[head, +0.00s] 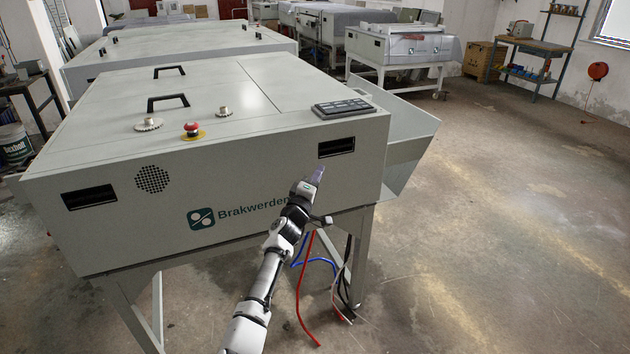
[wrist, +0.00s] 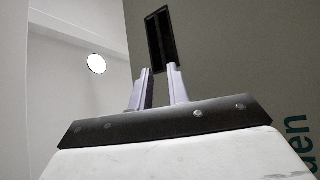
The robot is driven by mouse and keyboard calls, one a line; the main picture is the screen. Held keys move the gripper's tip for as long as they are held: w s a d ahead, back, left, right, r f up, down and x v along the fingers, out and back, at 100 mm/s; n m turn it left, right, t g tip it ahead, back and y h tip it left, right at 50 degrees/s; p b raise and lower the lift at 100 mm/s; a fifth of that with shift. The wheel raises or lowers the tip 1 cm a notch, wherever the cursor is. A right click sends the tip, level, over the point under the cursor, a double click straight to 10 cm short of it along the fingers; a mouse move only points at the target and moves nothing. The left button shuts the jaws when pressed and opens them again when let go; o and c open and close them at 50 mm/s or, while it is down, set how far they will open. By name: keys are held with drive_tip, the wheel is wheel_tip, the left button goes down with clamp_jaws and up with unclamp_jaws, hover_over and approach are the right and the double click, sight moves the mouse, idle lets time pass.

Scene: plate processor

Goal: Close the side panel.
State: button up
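The processor's grey side panel (head: 120,220) faces me, with the "Brakwerden" logo on its front; I cannot tell if it sits fully flush with the body. It has a black recessed handle at the left (head: 90,197) and another at the right (head: 337,147). My gripper (head: 318,174) is just below the right handle, in front of the panel. In the wrist view my gripper (wrist: 159,71) has its two fingers apart with nothing between them. They point toward the black right handle (wrist: 160,38). Contact with the panel cannot be told.
The processor's top (head: 215,85) carries two black handles, a red emergency button (head: 192,130) and a keypad (head: 343,108). A grey tray (head: 410,140) juts out at the right end. Hoses and cables (head: 305,290) hang below to the floor. Open floor lies at the right.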

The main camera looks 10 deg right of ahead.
drive_tip(key=shift+v, duration=0.9)
